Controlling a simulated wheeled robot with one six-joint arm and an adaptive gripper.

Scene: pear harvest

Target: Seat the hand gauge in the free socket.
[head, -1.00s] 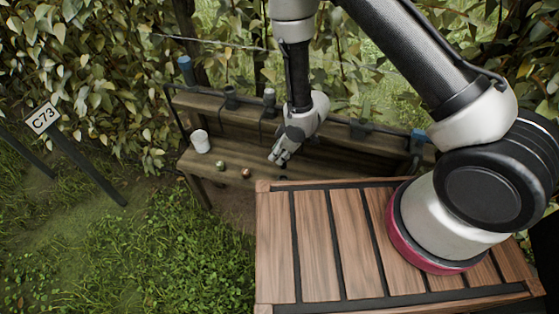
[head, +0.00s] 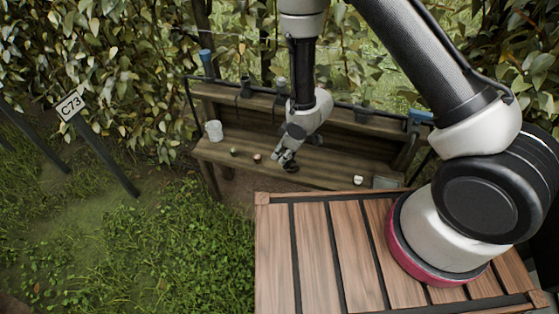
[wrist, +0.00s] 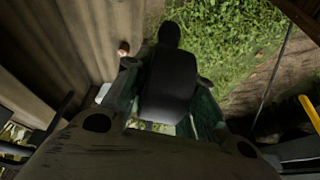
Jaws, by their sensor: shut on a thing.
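My gripper (head: 287,160) is over the front part of the wooden bench, pointing down. In the wrist view a dark, rounded-top piece, which I take for the hand gauge (wrist: 171,75), stands between the fingers; my gripper (wrist: 168,112) is shut on it. In the head view only a small dark bit of the gauge (head: 291,168) shows below the fingers. Several dark holders stand along the bench's back rail, among them a left holder (head: 246,87) and a right holder (head: 362,112). I cannot tell which socket is free.
On the bench (head: 330,172) are a white cup (head: 214,131), a green fruit (head: 234,152), a brownish fruit (head: 257,157) and a small white item (head: 358,180). Blue-topped items stand at the rail's left end (head: 207,62) and right end (head: 418,117). A slatted wooden deck (head: 310,250) lies in front.

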